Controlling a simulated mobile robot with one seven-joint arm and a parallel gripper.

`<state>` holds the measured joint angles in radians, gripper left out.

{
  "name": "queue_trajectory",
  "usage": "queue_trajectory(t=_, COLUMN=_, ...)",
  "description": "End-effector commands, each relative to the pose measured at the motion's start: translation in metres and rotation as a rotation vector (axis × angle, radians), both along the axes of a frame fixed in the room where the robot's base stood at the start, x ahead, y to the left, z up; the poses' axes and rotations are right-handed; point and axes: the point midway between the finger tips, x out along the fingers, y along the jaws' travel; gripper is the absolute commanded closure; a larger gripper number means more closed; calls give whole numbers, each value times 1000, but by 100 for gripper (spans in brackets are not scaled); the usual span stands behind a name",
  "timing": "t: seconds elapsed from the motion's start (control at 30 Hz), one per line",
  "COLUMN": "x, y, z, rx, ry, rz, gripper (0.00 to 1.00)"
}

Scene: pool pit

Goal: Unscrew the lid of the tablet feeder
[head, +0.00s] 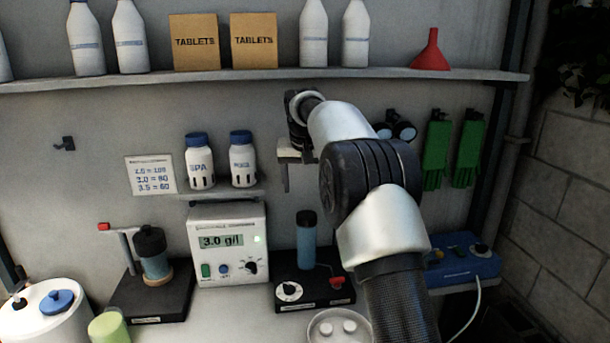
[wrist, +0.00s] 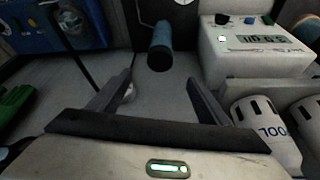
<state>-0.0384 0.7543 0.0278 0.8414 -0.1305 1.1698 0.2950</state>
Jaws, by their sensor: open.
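Two white slotted bottles with blue lids stand on a small wall shelf: one marked SPA (head: 199,166) and one, its label hard to read, (head: 243,162). They look like tablet feeders; no label says so, and I cannot tell which is meant. In the wrist view a slotted bottle marked POOL (wrist: 262,128) stands at the right, its lid out of sight. My gripper (head: 286,186) is open and empty, right of the bottles and apart from them. Its two fingers show apart in the wrist view (wrist: 160,78).
A blue cylinder with a black cap (head: 307,246) stands on a black base below my gripper. A controller reading 3.0 g/l (head: 229,255) sits left of it. A white drum (head: 30,322), a capped cylinder (head: 155,262) and a dish (head: 316,328) with two tablets are lower.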

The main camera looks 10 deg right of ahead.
Motion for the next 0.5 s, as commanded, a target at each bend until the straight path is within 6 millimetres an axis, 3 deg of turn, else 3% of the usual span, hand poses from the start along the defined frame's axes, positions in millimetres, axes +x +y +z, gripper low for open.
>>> queue_trajectory(t=0.3, x=24, y=-6, z=-61, rx=0, ry=3, rz=-1, gripper=29)
queue_trajectory(t=0.5, x=37, y=-8, z=-92, rx=0, ry=1, rz=0, gripper=29)
